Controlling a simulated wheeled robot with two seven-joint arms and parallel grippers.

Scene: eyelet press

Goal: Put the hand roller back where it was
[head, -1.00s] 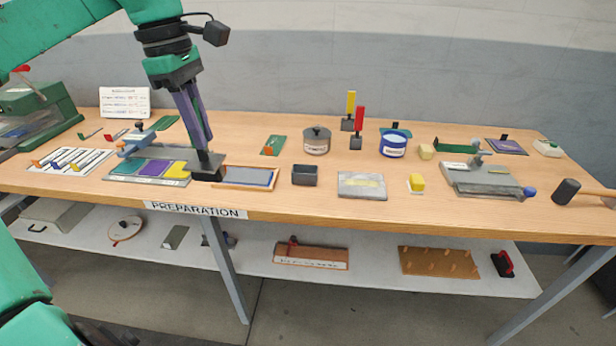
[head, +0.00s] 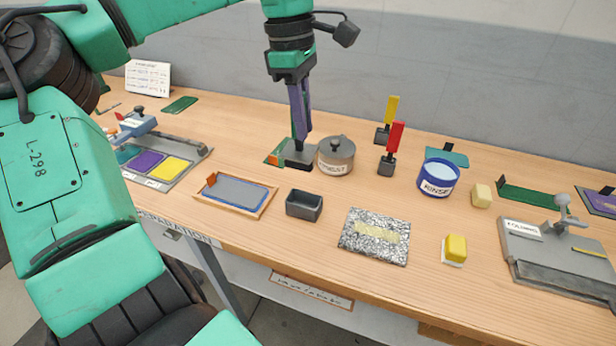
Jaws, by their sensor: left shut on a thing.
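My left gripper (head: 301,112) points down in the middle of the head view, shut on an upright purple and dark handle. A wide dark block shows at the handle's foot; I take this tool to be the hand roller (head: 291,154), though its shape is partly hidden by the fingers. The block is at a small green and orange mat (head: 273,157), left of the lidded grey pot (head: 336,156). Whether it touches the mat or table I cannot tell. My right gripper is out of view.
A framed tray (head: 235,192), a dark open box (head: 304,205) and a speckled slab (head: 374,238) lie in front. Red (head: 396,137) and yellow (head: 391,112) upright tools and a blue rinse tub (head: 438,177) stand to the right. Bare table lies behind the mat.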

